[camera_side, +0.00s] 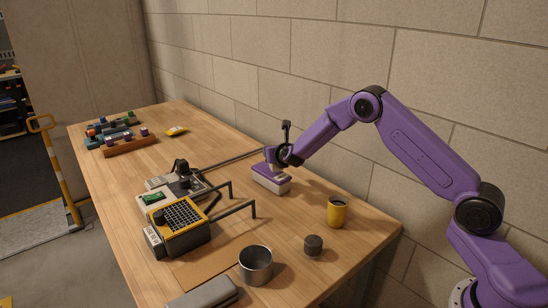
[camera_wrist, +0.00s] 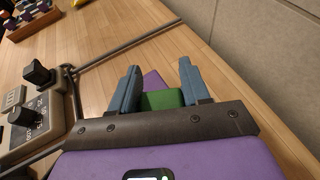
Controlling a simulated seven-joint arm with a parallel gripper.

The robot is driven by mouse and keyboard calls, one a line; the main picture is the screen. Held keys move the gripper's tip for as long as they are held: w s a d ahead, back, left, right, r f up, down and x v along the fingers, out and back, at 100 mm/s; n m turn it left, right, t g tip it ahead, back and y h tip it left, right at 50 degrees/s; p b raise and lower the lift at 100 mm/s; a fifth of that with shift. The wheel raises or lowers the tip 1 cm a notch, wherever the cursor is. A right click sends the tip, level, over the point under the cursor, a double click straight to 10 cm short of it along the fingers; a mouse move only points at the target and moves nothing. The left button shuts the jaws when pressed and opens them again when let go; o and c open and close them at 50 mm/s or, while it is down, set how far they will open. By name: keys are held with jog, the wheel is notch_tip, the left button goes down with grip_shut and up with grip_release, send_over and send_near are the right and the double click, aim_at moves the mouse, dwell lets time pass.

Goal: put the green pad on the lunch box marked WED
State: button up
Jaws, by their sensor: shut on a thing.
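My gripper (camera_side: 271,157) is low over a box with a purple top and pale sides (camera_side: 270,182) in the side view. In the wrist view, the two blue-grey fingers (camera_wrist: 160,88) are shut on a green block-like piece (camera_wrist: 162,100), which looks like the green pad. A purple surface (camera_wrist: 153,79) shows just beyond the green piece between the fingers; whether they touch, I cannot tell. The green piece is hidden in the side view. No WED mark is readable on anything.
A grey device with black knobs (camera_wrist: 22,115) and a yellow-and-black box with a grid top (camera_side: 181,216) stand left of my gripper. A long dark rod (camera_wrist: 130,43) runs nearby. A yellow cup (camera_side: 337,212), metal cup (camera_side: 255,265) and wooden rack (camera_side: 131,147) also stand on the table.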

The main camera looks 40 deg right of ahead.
jog(key=shift+f, duration=0.9)
jog(key=shift+f, duration=0.1)
jog(key=o, duration=1.1)
jog(key=shift+c, duration=0.2)
jog(key=v, duration=1.2)
